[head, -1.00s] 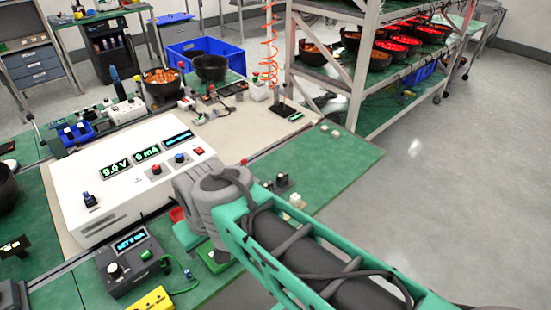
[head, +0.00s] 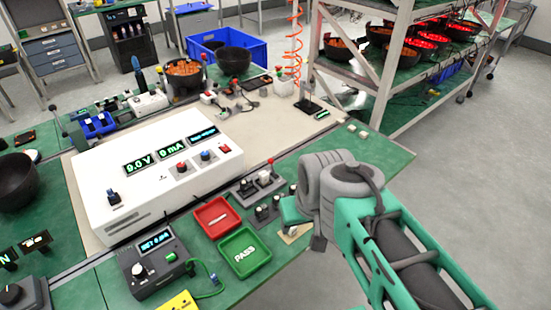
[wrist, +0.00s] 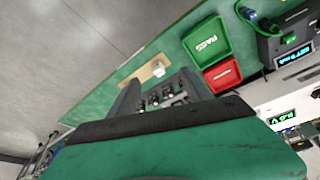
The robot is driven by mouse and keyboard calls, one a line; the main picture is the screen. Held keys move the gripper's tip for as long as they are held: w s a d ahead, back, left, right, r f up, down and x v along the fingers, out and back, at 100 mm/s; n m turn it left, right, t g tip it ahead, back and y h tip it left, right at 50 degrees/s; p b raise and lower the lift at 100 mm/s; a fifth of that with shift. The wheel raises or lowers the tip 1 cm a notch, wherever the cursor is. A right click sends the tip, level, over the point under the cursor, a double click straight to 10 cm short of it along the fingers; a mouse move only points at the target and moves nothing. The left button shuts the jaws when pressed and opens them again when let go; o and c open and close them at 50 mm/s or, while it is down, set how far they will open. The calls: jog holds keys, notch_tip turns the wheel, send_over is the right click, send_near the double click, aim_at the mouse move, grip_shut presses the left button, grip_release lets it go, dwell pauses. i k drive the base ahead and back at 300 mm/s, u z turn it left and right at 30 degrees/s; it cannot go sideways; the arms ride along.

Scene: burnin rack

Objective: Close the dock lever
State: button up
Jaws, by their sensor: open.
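My gripper (wrist: 158,88) is seen from above its palm in the wrist view. Its two dark fingers stand apart with nothing held between them. Beyond and between them are small dark fixtures (wrist: 167,96) on the green bench. A pale plate (wrist: 143,76) with a white block (wrist: 158,69) lies just past the fingers. In the head view my gripper (head: 304,232) is over the bench's front edge, right of the green PASS tray (head: 244,253). Dark fixtures with small knobs (head: 262,211) stand to its left. I cannot tell which part is the dock lever; my gripper hides some of this area.
A red tray (head: 217,217) lies beside the PASS tray. A white power supply (head: 150,180) reading 9.0 V and a dark meter box (head: 157,265) stand to the left. A metal rack (head: 395,75) with glowing bowls stands behind right. Open floor lies to the right.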

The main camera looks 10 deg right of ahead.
aim_at(270, 161)
jog(key=u, duration=1.7)
jog(key=k, duration=0.8)
jog(key=z, duration=0.75)
jog(key=i, duration=1)
jog(key=u, duration=0.05)
